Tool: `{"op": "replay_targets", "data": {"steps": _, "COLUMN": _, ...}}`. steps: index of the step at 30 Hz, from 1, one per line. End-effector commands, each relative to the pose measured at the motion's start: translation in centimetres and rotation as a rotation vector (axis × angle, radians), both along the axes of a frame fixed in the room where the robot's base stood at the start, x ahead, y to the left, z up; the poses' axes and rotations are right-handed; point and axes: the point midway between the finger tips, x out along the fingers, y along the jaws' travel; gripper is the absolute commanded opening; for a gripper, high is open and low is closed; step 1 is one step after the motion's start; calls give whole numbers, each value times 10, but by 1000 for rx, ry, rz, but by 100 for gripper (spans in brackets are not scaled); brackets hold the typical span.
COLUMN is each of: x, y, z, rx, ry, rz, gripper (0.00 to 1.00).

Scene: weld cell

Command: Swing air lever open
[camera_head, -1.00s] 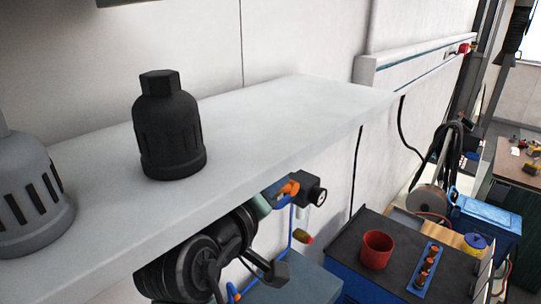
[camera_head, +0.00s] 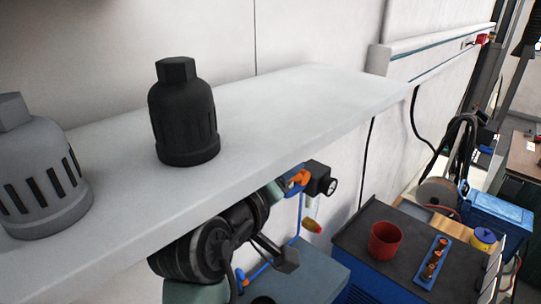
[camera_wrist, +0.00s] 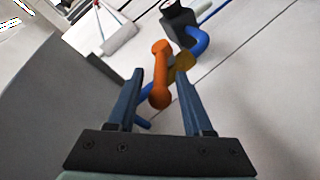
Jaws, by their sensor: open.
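The orange air lever (camera_wrist: 160,75) shows in the wrist view as a rounded bar. It stands between the two blue fingers of my open gripper (camera_wrist: 161,76), with a visible gap on each side. Blue pipe (camera_wrist: 200,42) and a brass-coloured part (camera_wrist: 182,62) lie behind it. In the head view the orange lever (camera_head: 300,177) shows small beside a dark gauge unit (camera_head: 319,179), just below the shelf edge. My gripper (camera_head: 290,186) reaches it there, its fingers partly hidden by the shelf and lever.
A white shelf (camera_head: 300,95) overhangs my arm and carries a black slotted housing (camera_head: 184,115) and a grey one (camera_head: 40,180). Below right, a dark-topped cabinet (camera_head: 400,235) holds a red cup (camera_head: 384,240) and a blue tray (camera_head: 430,265). A wall lies behind the lever.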

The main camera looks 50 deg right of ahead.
Motion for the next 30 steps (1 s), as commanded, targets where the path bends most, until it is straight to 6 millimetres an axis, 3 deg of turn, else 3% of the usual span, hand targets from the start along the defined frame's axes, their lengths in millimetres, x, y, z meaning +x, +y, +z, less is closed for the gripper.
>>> {"op": "replay_targets", "data": {"steps": 5, "x": -3, "y": 19, "z": 1, "rx": -2, "ry": -7, "rz": 4, "gripper": 51}}
{"op": "replay_targets", "data": {"steps": 18, "x": -25, "y": 116, "z": 6, "rx": -1, "ry": -5, "rz": 6, "gripper": 51}}
{"op": "replay_targets", "data": {"steps": 24, "x": -31, "y": 139, "z": 7, "rx": -1, "ry": -3, "rz": 3, "gripper": 51}}
{"op": "replay_targets", "data": {"steps": 30, "x": -33, "y": 144, "z": 8, "rx": 0, "ry": -2, "rz": 2, "gripper": 51}}
